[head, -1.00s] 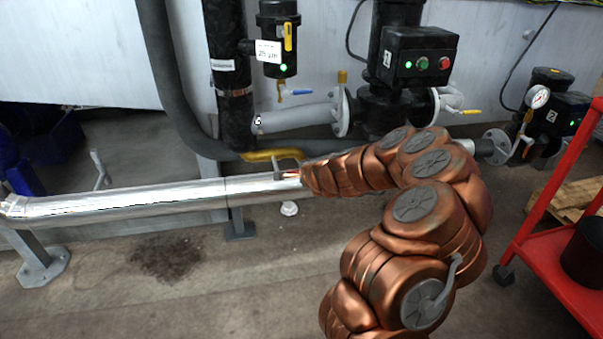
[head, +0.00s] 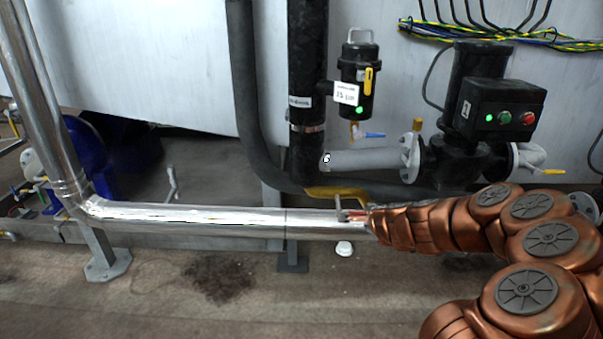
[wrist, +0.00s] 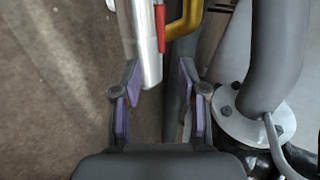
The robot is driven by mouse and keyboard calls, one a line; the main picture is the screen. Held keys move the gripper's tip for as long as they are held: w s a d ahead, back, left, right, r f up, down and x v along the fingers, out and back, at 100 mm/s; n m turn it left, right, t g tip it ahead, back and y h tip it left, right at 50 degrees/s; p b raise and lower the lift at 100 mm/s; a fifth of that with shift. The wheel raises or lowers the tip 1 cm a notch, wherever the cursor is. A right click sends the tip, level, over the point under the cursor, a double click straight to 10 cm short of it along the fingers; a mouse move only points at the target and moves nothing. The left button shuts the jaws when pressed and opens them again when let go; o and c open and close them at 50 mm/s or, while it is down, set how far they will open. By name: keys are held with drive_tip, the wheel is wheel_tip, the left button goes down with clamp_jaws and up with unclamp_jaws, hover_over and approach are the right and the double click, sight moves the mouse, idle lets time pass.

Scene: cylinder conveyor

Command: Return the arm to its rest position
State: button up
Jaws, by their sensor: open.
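My copper-coloured arm (head: 500,225) reaches in from the lower right in the head view. It stretches left, and its far end overlaps the end of the silver horizontal pipe. The gripper itself is hard to make out there. In the wrist view my gripper (wrist: 158,75) is open, with one purple-padded finger on each side. The end of the silver pipe (wrist: 148,62) shows between the fingers, near the left one; I cannot tell whether they touch. A red lever (wrist: 160,27) and a yellow handle (wrist: 188,20) lie just beyond the fingertips.
The silver pipe (head: 190,218) runs left on floor stands. Behind it stand a black filter with a green light (head: 358,85), a black control box (head: 507,110) and a grey flanged pipe (head: 370,159). Open floor (head: 130,300) lies in front.

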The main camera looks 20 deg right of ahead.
drive_tip(key=shift+r, duration=0.1)
drive_tip(key=w+a+r+n+t+y+p, duration=0.1)
drive_tip(key=a+r+n+y+p, duration=0.25)
drive_tip(key=a+r+p, duration=0.45)
drive_tip(key=s+a+r+n+g+y+p, duration=0.25)
drive_tip(key=s+a+r+n+p, duration=0.3)
drive_tip(key=a+r, duration=0.5)
drive_tip(key=s+a+r+n+g+y+p, duration=0.1)
drive_tip(key=s+a+r+n+y+p, duration=0.2)
drive_tip(key=s+a+r+n+p, duration=0.55)
drive_tip(key=s+a+r+g+p, duration=0.3)
drive_tip(key=s+a+r+p, duration=0.1)
drive_tip(key=a+r, duration=0.2)
drive_tip(key=s+d+r+n+g+h+p, duration=0.2)
drive_tip(key=s+r+p, duration=0.5)
drive_tip(key=s, duration=0.5)
drive_tip(key=s+d+r+n+g+h+p, duration=0.2)
drive_tip(key=s+r+p, duration=0.6)
drive_tip(key=s, duration=0.5)
drive_tip(key=d+g+h+p, duration=0.1)
drive_tip(key=d+g, duration=0.1)
drive_tip(key=g, duration=0.1)
drive_tip(key=shift+d+r+n+p, duration=0.2)
drive_tip(key=shift+n+p, duration=0.15)
drive_tip(key=shift+s, duration=0.1)
